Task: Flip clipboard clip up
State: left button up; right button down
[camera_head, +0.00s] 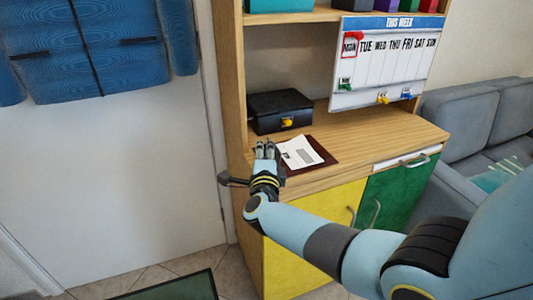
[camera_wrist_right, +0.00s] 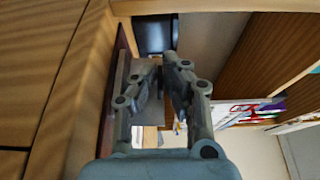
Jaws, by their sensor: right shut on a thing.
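The clipboard (camera_head: 322,163) is a dark red-brown board with white paper (camera_head: 300,152) on it. It lies flat on the wooden desktop near its left front part. My right gripper (camera_head: 265,150) is at the clipboard's left end, low over the desk. It is shut on the clip there, and its fingers hide the clip, so I cannot tell the clip's angle. In the right wrist view, the two fingers (camera_wrist_right: 164,85) are close together, with the pale clipboard paper behind them. My left gripper is not in view.
A black box (camera_head: 280,108) with a yellow latch stands behind the clipboard. A week board (camera_head: 385,70) hangs at the back right. A wooden side panel (camera_head: 230,90) rises at the left. The desktop right of the clipboard (camera_head: 385,133) is clear. A grey sofa (camera_head: 460,120) stands at the right.

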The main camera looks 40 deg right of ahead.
jog(key=shift+s+a+f+n+b, duration=0.1)
jog(key=shift+a+f+n+b, duration=0.05)
jog(key=shift+f+n+b, duration=0.2)
dwell(0.6)
jog(key=c, duration=1.6)
grip_release()
jog(key=shift+o, duration=0.6)
jog(key=v, duration=1.2)
